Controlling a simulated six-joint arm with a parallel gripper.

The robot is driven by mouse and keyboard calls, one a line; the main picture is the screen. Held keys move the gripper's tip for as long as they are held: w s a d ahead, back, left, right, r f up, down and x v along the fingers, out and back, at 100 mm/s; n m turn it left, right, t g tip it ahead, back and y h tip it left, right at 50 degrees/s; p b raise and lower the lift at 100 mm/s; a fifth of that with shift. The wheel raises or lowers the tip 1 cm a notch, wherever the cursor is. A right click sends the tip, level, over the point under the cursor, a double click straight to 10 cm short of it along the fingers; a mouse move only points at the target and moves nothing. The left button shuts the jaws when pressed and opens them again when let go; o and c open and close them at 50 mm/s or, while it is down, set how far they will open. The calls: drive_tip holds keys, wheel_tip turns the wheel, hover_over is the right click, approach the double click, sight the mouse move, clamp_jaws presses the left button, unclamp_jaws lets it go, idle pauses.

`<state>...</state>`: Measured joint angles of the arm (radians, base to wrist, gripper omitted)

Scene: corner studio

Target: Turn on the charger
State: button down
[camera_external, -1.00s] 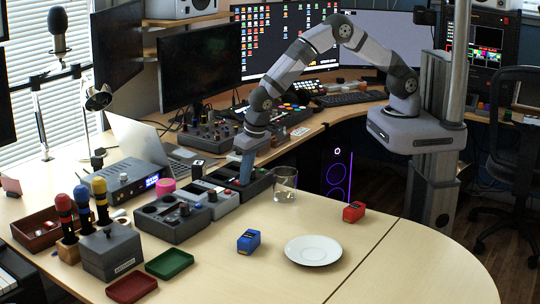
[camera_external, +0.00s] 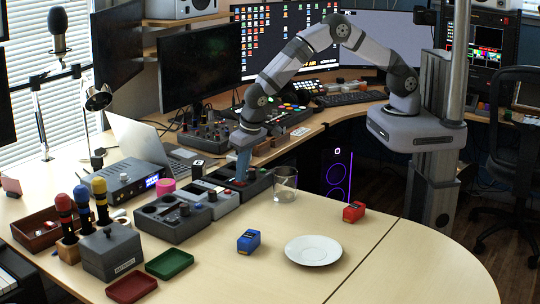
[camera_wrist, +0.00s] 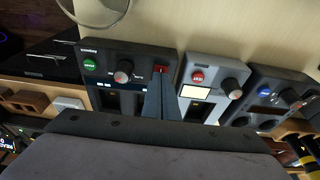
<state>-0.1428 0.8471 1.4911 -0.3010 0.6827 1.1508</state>
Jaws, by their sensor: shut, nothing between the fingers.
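My gripper (camera_external: 239,178) is shut and empty, pointing down at the box. In the wrist view the fingertips of my gripper (camera_wrist: 159,76) are right at the red switch. I cannot tell whether they touch it, and they hide part of it.
A grey box with a red button (camera_wrist: 197,76) stands close to the right in the wrist view. The clear glass (camera_external: 285,184) is just right of the charger. A blue block (camera_external: 248,241), red block (camera_external: 353,212) and white plate (camera_external: 313,250) lie on the open table.

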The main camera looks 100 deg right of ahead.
drive_tip(key=shift+r+p, duration=0.4)
drive_tip(key=shift+r, duration=0.2)
drive_tip(key=s+a+b+v, duration=0.1)
drive_tip(key=v, duration=1.1)
drive_tip(key=shift+s+a, duration=0.25)
drive_tip(key=shift+s, duration=0.05)
